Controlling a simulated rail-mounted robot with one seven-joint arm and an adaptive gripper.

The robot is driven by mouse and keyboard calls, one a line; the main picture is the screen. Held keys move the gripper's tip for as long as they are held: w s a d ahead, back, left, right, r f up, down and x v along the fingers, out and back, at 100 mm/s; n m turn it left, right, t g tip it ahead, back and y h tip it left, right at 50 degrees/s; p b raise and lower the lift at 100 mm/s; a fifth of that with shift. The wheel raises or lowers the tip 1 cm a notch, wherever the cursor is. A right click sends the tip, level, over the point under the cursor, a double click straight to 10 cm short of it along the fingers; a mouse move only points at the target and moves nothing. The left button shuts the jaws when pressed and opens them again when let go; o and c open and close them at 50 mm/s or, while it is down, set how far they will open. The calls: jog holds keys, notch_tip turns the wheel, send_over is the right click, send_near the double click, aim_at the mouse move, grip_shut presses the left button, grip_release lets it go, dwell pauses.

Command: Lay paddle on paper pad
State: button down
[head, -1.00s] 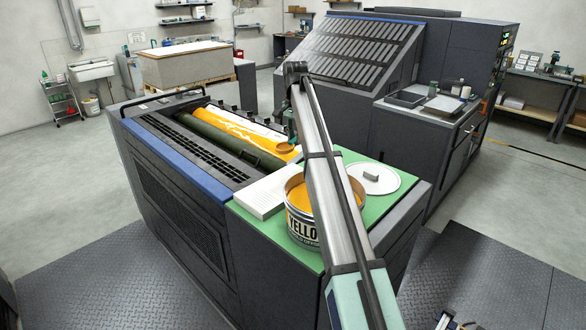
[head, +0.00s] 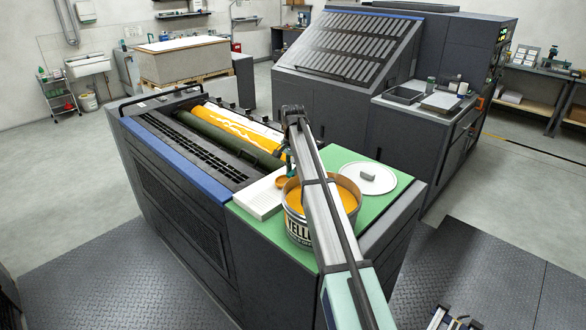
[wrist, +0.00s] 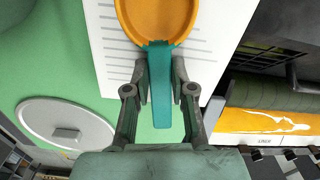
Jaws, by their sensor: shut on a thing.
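The paddle has a teal handle (wrist: 161,92) and a round orange, ink-coated head (wrist: 156,18). My gripper (wrist: 161,72) is shut on the handle in the wrist view. The head view shows the paddle head (head: 281,182) at the edge of the white paper pad; my arm hides most of the gripper there. The paper pad (head: 258,201) lies on the green top, left of the ink can. In the wrist view the paddle head is over the lined pad (wrist: 112,62). Whether it touches the pad cannot be told.
An open can of yellow ink (head: 297,228) stands right of the pad, partly behind my arm. A white lid with a grey knob (head: 367,178) lies on the green top (head: 343,157).

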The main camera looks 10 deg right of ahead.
jog(key=c, duration=1)
grip_release()
jog(key=shift+f, duration=0.1)
notch_tip(320, 180, up, 12)
jog(key=b, duration=0.3)
